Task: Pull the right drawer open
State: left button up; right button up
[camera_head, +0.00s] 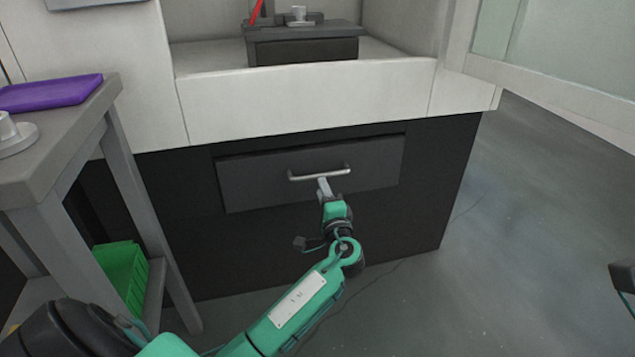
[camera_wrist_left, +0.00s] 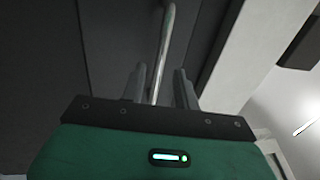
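The dark grey drawer (camera_head: 260,178) sits in the black cabinet front below the white counter. Its front looks about level with the cabinet, so it appears closed. A silver bar handle (camera_head: 318,174) runs across its face. My left gripper (camera_head: 324,186) is at the middle of the handle. In the left wrist view, the handle (camera_wrist_left: 164,45) runs between the two separated fingers of the left gripper (camera_wrist_left: 160,88), with a gap visible beside it.
A grey side table (camera_head: 60,150) with a purple object (camera_head: 52,93) stands at the left, with a green bin (camera_head: 122,278) below. A dark tank (camera_head: 303,48) stands in the counter recess. Floor (camera_head: 520,240) to the right is mostly clear.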

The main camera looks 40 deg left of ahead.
aim_at(317, 176)
pick_arm(q)
jog(key=b+x, duration=0.1)
jog(key=x, duration=0.5)
jog(key=shift+b, duration=0.3)
grip_shut()
